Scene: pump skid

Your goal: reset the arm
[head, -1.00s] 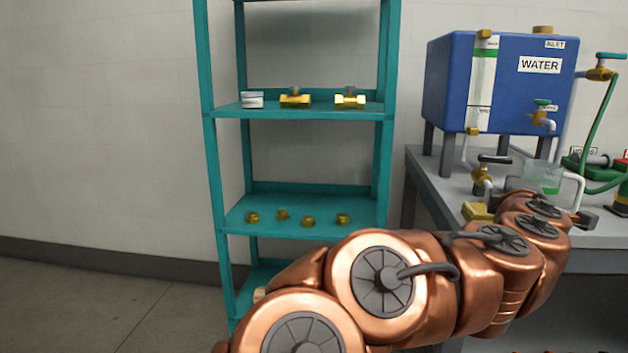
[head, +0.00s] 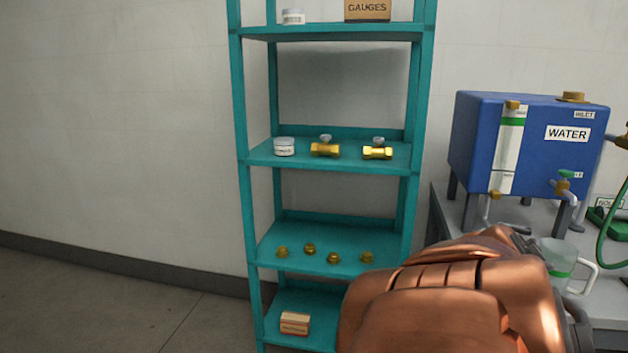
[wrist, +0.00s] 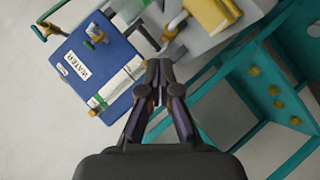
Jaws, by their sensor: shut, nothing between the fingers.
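My gripper (wrist: 158,85) shows in the wrist view with its dark fingers together and nothing between them. In that view it is in front of the blue water tank (wrist: 95,65) and the grey bench. In the head view my copper arm fills the lower right, and the gripper itself is hidden there.
A teal shelf unit (head: 240,135) stands left of my arm, with brass valves (head: 325,149), a white jar (head: 284,146) and several brass fittings (head: 333,258). The blue water tank (head: 475,145) and a clear jug (head: 558,257) are on the bench at right. The floor at left is clear.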

